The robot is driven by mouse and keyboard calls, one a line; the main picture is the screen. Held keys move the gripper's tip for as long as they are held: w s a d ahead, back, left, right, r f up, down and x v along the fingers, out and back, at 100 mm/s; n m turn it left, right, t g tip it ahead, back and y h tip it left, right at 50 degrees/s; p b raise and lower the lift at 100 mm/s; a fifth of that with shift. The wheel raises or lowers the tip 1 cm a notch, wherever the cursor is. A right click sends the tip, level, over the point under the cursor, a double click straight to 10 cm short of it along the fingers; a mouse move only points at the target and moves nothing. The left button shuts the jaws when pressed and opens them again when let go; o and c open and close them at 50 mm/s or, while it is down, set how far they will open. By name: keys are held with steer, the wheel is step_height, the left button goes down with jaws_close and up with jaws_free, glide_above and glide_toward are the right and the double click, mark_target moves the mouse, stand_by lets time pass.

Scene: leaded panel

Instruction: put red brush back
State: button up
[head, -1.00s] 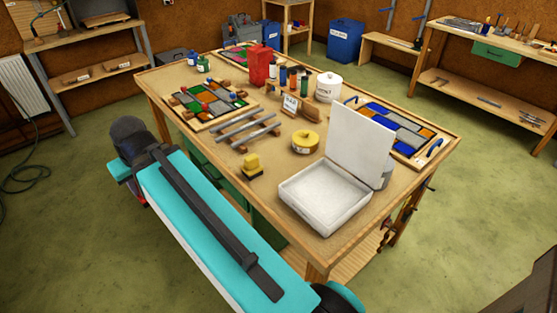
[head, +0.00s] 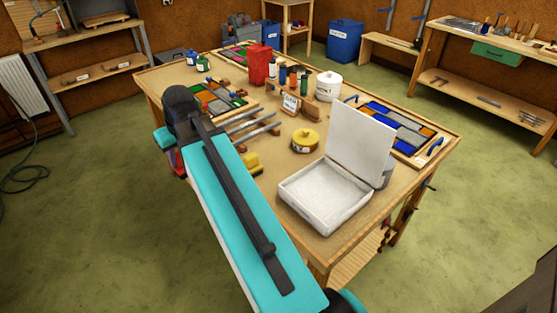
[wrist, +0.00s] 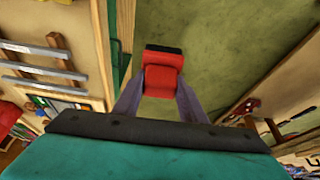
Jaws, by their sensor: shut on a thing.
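My gripper (wrist: 160,84) is shut on the red brush (wrist: 163,62), with one finger on each side of it in the wrist view. The brush is red with a black strip at its far end. Green floor lies behind it in that view, just beside the workbench edge. In the head view my arm hides most of the gripper. A small red patch (head: 180,164) shows below the arm's dark end, at the bench's left edge, probably the brush.
Leaded panels lie left (head: 222,97) and right (head: 395,128).

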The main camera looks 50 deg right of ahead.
steer(key=s+d, duration=0.3)
steer(key=d, duration=0.7)
steer(key=s+d+r+b, duration=0.1)
steer(key=s+d, duration=0.3)
steer(key=d, duration=0.7)
steer(key=s+d+r+m+b, duration=0.1)
steer(key=s+d, duration=0.3)
steer(key=d, duration=0.7)
steer(key=shift+s+d, duration=0.15)
steer(key=shift+d, duration=0.05)
steer(key=shift+f, duration=0.1)
step_height(320, 180, down, 6)
steer(key=p, duration=0.1)
steer(key=shift+f, duration=0.1)
steer(key=shift+f+p, duration=0.45)
steer(key=shift+f, duration=1.3)
steer(key=shift+f, duration=0.15)
steer(key=o, duration=1)
steer(key=shift+c, duration=0.2)
steer(key=shift+r, duration=0.2)
